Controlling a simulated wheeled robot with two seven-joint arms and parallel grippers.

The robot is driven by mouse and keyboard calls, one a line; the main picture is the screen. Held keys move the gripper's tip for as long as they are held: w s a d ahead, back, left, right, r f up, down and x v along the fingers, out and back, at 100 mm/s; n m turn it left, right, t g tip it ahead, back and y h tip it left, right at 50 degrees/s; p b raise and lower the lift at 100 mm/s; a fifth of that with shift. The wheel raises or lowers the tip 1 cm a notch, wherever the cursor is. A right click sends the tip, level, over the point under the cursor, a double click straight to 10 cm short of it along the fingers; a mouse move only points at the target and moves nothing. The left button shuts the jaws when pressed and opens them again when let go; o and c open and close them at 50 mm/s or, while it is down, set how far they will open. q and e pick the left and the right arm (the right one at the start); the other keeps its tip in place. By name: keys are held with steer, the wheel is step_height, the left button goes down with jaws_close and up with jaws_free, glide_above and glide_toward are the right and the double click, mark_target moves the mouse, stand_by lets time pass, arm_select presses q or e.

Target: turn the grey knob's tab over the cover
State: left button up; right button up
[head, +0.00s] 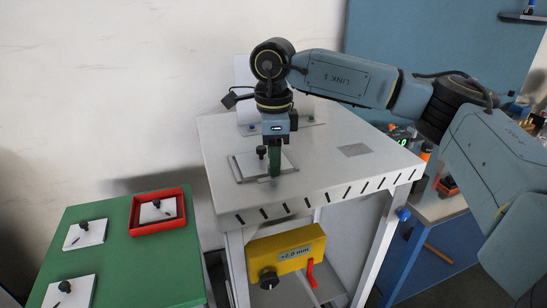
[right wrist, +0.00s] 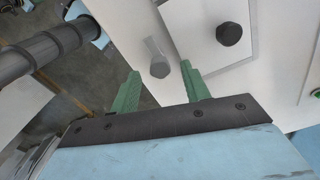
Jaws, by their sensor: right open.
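The cover, a pale flat plate with a black knob (right wrist: 229,33), lies on the white table; in the head view the plate (head: 244,169) is partly behind my right gripper (head: 274,172). The grey knob (right wrist: 159,68) stands beside the cover's edge in the right wrist view. Its paler tab (right wrist: 152,45) appears to run roughly along that edge, beside the cover. In the head view the grey knob is hidden or too small to tell. My right gripper (right wrist: 161,90) points down, open, its green fingers on either side of the grey knob. My left gripper is out of view.
A green table (head: 150,262) at left holds white plates with black knobs, one in a red tray (head: 158,228). A yellow box (head: 288,250) with a black knob and red lever sits under the white table (head: 340,180). A small grey square (head: 354,150) marks its right side.

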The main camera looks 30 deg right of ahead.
steer(key=shift+f, duration=0.55)
steer(key=c, duration=1)
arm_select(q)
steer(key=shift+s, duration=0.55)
